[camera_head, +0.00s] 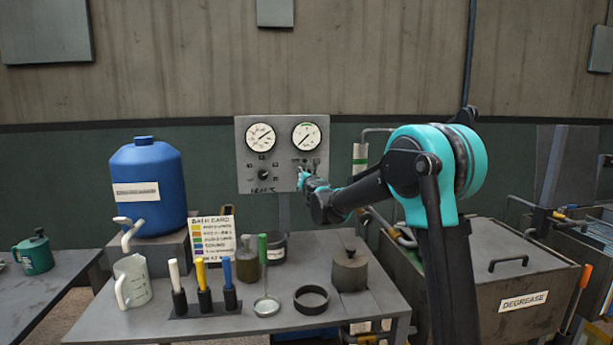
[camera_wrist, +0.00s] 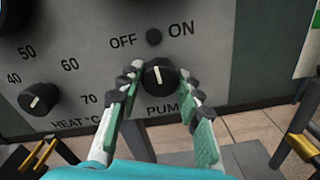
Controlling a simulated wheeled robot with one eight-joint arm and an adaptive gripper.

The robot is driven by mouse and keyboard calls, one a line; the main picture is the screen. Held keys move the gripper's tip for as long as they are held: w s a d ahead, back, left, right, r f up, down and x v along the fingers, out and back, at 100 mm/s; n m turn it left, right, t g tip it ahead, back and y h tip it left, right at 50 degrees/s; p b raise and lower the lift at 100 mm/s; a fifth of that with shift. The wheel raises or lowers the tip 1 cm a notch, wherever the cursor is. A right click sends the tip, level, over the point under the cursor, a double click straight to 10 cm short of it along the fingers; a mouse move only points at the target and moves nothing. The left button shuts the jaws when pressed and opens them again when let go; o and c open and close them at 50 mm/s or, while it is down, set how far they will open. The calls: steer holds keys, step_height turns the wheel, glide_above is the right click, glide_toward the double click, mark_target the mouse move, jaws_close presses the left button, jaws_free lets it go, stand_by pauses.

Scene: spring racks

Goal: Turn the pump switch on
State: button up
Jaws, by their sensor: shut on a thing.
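The pump switch (camera_wrist: 160,73) is a round black knob with a white pointer mark on a grey control panel (camera_head: 242,172). PUMP is printed below it, OFF above left and ON above right. Its mark points nearly straight up, tilted slightly left. My gripper (camera_wrist: 158,85) is shut on the knob, one green-padded finger at each side. A small dark round lamp or dot (camera_wrist: 153,37) sits above the knob between OFF and ON. In the head view my gripper (camera_head: 303,178) is at the panel's lower right and hides most of the switch.
Left of the switch is the HEAT knob (camera_wrist: 38,97) with a temperature scale. Two gauges (camera_head: 261,137) sit higher on the panel. Below stands a bench (camera_head: 250,322) with a blue drum (camera_head: 146,185), brushes and a jug. The DEGREASE tank (camera_head: 525,303) is at right.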

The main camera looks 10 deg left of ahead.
steer(key=m, duration=0.6)
steer(key=shift+m, duration=0.3)
stand_by(0.4)
steer(key=o, duration=1.2)
steer(key=shift+c, duration=0.2)
steer(key=v, duration=1.2)
